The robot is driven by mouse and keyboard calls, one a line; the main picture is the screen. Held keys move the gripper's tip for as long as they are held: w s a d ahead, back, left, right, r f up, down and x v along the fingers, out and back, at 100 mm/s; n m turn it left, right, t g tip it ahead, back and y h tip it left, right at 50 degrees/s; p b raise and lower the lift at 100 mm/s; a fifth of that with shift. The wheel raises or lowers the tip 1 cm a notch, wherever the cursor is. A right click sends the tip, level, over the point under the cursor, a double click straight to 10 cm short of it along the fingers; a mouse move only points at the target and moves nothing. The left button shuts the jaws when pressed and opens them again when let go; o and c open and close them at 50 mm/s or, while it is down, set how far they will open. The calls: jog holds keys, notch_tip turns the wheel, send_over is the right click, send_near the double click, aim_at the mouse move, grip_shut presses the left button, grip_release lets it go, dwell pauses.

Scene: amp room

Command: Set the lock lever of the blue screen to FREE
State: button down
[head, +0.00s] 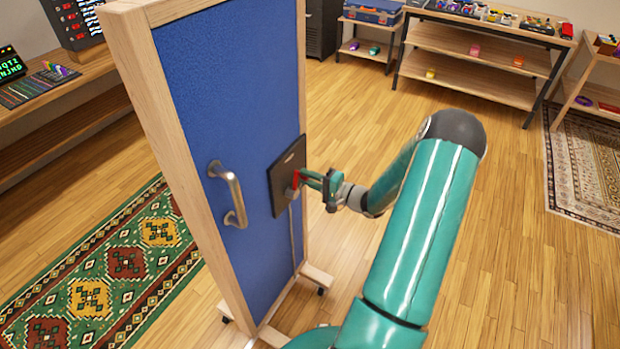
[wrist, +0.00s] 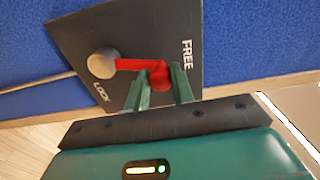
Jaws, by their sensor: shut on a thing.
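The blue screen (head: 235,110) stands upright in a pale wooden frame. A dark plate (head: 281,185) is fixed on its face near the right edge. The plate (wrist: 125,30) bears the words LOCK and FREE in the wrist view. The red lock lever (wrist: 130,65) runs from a round grey pivot to the right, its end below the word FREE and away from LOCK. My gripper (wrist: 160,92) is shut on the lever's red end, which also shows in the head view (head: 296,179). The fingers partly hide this end, and I cannot tell whether the lever is fully at either mark.
A metal handle (head: 229,194) sticks out left of the plate. The screen stands on feet with casters (head: 318,275). A cord hangs below the plate. Shelves (head: 480,55) stand at the back right, a bench (head: 60,110) at the left. Open wooden floor lies right of the screen.

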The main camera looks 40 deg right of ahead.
jog(key=c, duration=1.2)
grip_release()
jog(key=shift+s, duration=0.1)
jog(key=v, duration=1.3)
jog(key=shift+s+r, duration=0.1)
jog(key=shift+s, duration=0.2)
jog(key=shift+d, duration=0.1)
